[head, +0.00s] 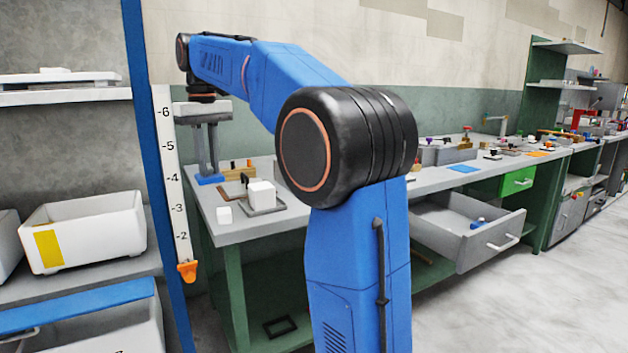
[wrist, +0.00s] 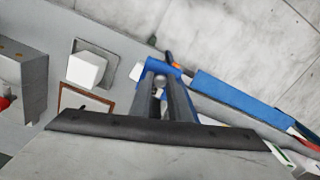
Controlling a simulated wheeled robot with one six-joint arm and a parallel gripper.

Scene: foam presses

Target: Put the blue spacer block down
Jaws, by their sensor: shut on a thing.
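My gripper (head: 208,172) reaches straight down over the left end of the grey workbench (head: 235,232). Its two grey fingers are shut on the blue spacer block (head: 211,180), which shows at the fingertips. In the wrist view my gripper (wrist: 163,85) also has the blue spacer block (wrist: 150,65) between and around its fingertips. The fingers and wrist body hide part of the block. The block is at or just above the bench top near its edge; I cannot tell whether it touches.
A brown frame (wrist: 70,99) lies close to the gripper. A blue upright with a numbered scale (head: 167,150) stands left of the bench. A grey drawer (head: 485,250) is open.

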